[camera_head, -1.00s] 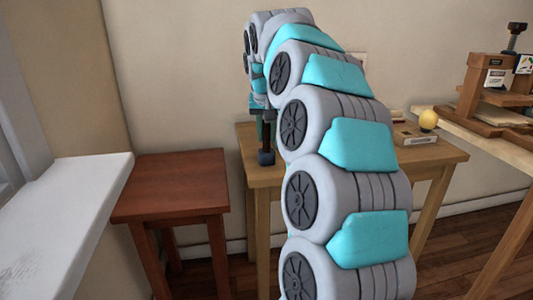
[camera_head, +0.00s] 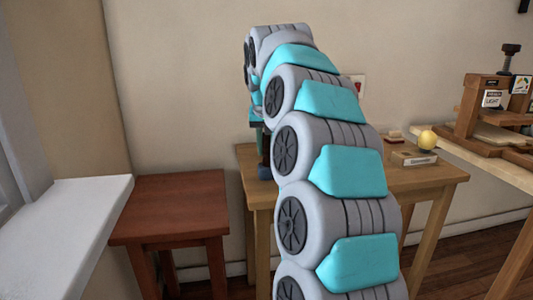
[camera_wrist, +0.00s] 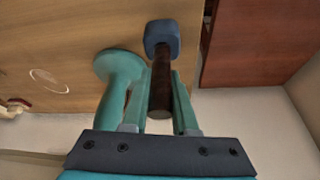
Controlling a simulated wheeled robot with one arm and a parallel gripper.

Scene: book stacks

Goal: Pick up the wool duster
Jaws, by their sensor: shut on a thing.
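The wool duster (camera_wrist: 162,65) has a dark brown handle and a blue, blocky head. In the wrist view its handle lies between the two teal fingers of my gripper (camera_wrist: 164,85), which is shut on it; the head sticks out past the fingertips. In the head view the blue head of the duster (camera_head: 265,172) shows low at the left end of the wooden table (camera_head: 425,178), below my gripper and partly behind my arm. I cannot tell whether the head touches the tabletop.
A teal flared object (camera_wrist: 118,68) is close beside the left finger. A reddish-brown table (camera_head: 172,200) stands left, with a bare top, and a white sill (camera_head: 75,215) is nearer. A workbench (camera_head: 480,160) is far right.

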